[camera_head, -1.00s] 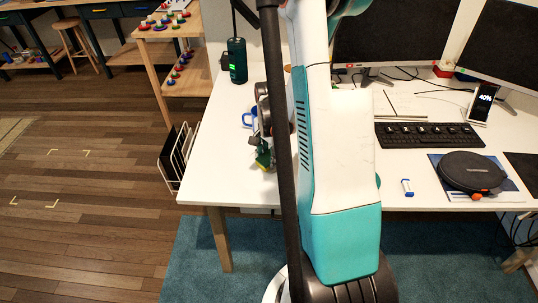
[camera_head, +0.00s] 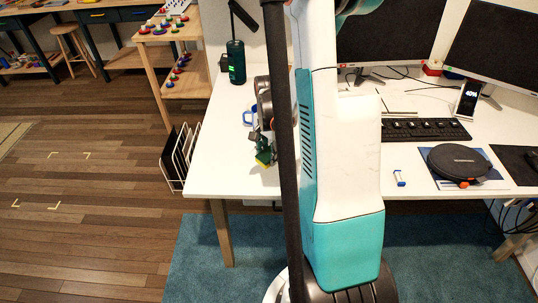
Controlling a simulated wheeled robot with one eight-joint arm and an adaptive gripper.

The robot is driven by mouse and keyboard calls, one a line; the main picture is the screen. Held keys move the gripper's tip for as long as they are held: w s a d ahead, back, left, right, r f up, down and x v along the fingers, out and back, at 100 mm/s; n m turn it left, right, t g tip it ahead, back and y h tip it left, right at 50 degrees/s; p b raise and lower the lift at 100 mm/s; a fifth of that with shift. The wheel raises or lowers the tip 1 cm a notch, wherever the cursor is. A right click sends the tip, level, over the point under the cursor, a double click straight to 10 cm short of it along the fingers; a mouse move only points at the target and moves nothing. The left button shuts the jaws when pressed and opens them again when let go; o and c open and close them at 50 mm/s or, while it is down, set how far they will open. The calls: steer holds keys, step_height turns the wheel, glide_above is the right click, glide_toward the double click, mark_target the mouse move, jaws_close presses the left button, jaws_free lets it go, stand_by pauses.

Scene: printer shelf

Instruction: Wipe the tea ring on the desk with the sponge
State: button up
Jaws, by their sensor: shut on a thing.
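My gripper (camera_head: 263,150) is low over the left part of the white desk (camera_head: 225,165), partly hidden by my arm.
A dark green cylinder (camera_head: 236,62) stands at the back left. A keyboard (camera_head: 425,130), a black round case (camera_head: 458,160) and a small blue-white item (camera_head: 399,178) lie to the right. The desk's front left is clear.

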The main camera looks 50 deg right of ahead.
mark_target(269, 153)
steer(key=shift+r+p, duration=1)
steer(key=shift+r, duration=0.8)
